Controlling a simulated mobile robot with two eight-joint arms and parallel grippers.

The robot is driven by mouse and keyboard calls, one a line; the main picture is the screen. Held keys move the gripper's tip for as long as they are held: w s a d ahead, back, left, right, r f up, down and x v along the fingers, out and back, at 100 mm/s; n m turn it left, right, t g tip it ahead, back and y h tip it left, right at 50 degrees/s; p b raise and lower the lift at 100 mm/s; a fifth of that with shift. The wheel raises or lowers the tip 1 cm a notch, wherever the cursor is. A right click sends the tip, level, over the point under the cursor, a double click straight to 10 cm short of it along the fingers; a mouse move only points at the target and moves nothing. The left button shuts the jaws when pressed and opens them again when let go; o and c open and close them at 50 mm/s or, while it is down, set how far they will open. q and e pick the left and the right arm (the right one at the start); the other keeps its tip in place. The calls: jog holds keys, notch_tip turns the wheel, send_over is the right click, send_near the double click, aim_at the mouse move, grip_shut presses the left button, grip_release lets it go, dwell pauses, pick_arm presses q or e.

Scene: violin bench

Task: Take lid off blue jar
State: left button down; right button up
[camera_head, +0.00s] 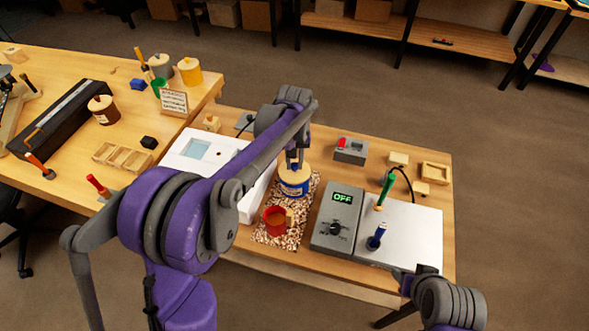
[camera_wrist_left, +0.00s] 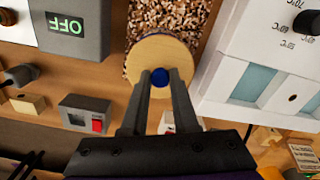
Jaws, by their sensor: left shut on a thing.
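The blue jar (camera_head: 294,186) stands on a speckled mat (camera_head: 262,231) in the head view, with a blue band around its side. Its round pale wooden lid (camera_wrist_left: 178,52) has a blue knob (camera_wrist_left: 160,75). The lid hides the jar's mouth in the left wrist view, and I cannot tell whether it is fully seated. My left gripper (camera_head: 294,163) is above the jar, shut on the knob, as the left wrist view (camera_wrist_left: 160,80) shows. My right gripper (camera_head: 410,278) is at the lower right, away from the jar; its opening is unclear.
A red cup (camera_head: 275,221) stands on the mat in front of the jar. A grey control box (camera_head: 337,218) reading OFF is to the right, beside a white plate (camera_head: 415,233) with green- and blue-handled tools. A white device (camera_head: 190,151) is to the left.

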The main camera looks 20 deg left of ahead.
aim_at(294, 166)
pick_arm(q)
jog(key=shift+r, duration=0.1)
notch_tip(294, 166, up, 10)
dwell(0.4)
